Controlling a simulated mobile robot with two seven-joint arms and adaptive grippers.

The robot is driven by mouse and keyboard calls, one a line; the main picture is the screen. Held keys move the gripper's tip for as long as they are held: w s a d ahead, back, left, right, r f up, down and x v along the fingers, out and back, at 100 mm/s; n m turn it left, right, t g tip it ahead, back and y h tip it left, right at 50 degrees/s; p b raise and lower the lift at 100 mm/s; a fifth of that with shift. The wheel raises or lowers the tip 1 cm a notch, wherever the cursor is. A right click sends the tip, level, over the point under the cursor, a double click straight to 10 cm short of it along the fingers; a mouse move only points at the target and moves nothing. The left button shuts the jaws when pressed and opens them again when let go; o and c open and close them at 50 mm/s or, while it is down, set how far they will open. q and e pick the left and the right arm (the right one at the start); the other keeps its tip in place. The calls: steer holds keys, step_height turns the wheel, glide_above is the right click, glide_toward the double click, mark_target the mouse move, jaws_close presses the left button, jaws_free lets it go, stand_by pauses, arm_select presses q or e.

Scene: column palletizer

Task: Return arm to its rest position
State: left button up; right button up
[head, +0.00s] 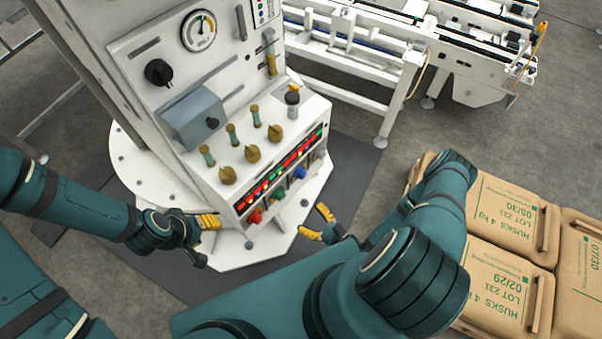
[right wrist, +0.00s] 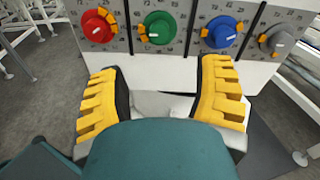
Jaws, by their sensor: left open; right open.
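My left gripper (head: 203,238) is at the left of the control panel's front in the head view, open and empty, its yellow pads beside the white base. My right gripper (head: 318,224) is in front of the panel's lower right, partly hidden by my right arm. In the right wrist view my right gripper (right wrist: 162,100) is open, with nothing between its yellow fingers. Just beyond the fingertips are a red knob (right wrist: 98,25), a green knob (right wrist: 158,27), a blue knob (right wrist: 220,31) and a grey knob (right wrist: 276,40). The fingers look apart from the knobs.
The white control column (head: 150,60) carries a gauge (head: 199,31), levers, yellow knobs and a row of lit indicators (head: 280,170). Stacked husk sacks (head: 505,275) stand close to my right arm. A white conveyor (head: 350,70) runs behind. Grey floor lies between conveyor and sacks.

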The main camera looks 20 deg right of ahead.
steer(key=s+a+r+n+g+y+b, duration=0.3)
steer(key=s+a+n+g+y, duration=0.1)
steer(key=a+n+g+y, duration=0.55)
steer(key=s+f+n+g+h+b, duration=0.25)
steer(key=s+n+g+h, duration=0.3)
steer(key=n+g, duration=0.4)
steer(key=w+d+r+n+t+h+b, duration=0.1)
steer(key=w+r+n+t+h+b, duration=0.3)
steer(key=w+n+h, duration=0.3)
steer(key=w+t, duration=0.1)
steer(key=w, duration=0.3)
steer(key=shift+w+d+r+n+h, duration=0.2)
steer(key=shift+w+d+n+h, duration=0.1)
steer(key=shift+w+n+h, duration=0.1)
steer(key=shift+f, duration=0.1)
